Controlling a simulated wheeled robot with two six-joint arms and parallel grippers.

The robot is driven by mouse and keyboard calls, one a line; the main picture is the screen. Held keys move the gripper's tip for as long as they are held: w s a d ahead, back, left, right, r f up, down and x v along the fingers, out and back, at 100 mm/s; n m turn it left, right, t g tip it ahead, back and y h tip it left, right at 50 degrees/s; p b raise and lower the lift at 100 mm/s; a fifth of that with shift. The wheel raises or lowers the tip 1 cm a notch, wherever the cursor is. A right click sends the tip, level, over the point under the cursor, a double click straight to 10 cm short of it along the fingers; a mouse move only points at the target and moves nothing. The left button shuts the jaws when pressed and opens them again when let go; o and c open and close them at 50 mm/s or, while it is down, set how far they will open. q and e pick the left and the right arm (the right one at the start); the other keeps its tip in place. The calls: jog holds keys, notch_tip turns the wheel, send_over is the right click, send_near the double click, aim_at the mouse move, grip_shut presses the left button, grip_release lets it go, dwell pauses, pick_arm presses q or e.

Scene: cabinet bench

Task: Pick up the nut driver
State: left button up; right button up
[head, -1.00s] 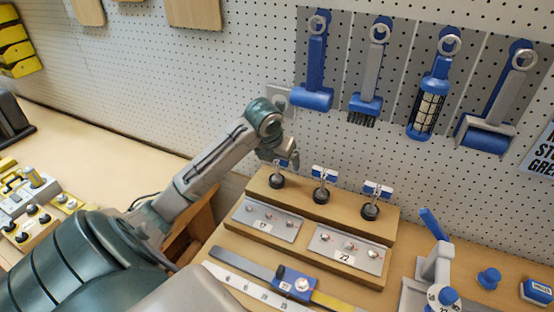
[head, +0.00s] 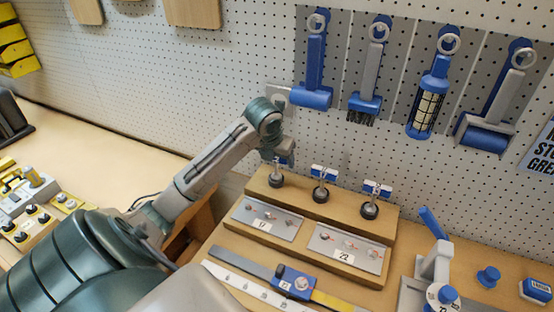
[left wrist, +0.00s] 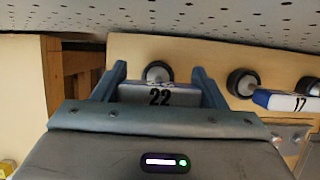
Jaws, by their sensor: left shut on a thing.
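Three nut drivers with blue-and-white cross handles stand in a wooden rack (head: 300,203). My left gripper (head: 284,151) is shut on the handle of the leftmost nut driver (head: 277,180), whose lower end is still at the rack. In the left wrist view this handle, marked 22 (left wrist: 160,96), sits between the two fingers (left wrist: 161,78). The middle nut driver (head: 320,193) is marked 17 in the left wrist view (left wrist: 292,102). The right nut driver (head: 370,209) stands apart from the gripper. My right gripper is not in view.
Metal plates marked 17 (head: 275,226) and 22 (head: 335,261) lie in front of the drivers. A pegboard (head: 215,95) with hanging blue tools rises close behind the rack. A blue-handled device (head: 435,265) stands at the right.

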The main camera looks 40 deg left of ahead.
pick_arm(q)
jog(key=shift+r, duration=0.45)
notch_tip(320, 180, up, 2)
jog(key=shift+d+r+b, duration=0.1)
jog(key=shift+b, duration=0.5)
jog(key=s+d+r+p, duration=0.1)
jog(key=s+d+p, duration=0.7)
jog(key=s+d, duration=0.3)
jog(key=shift+d+r, duration=0.2)
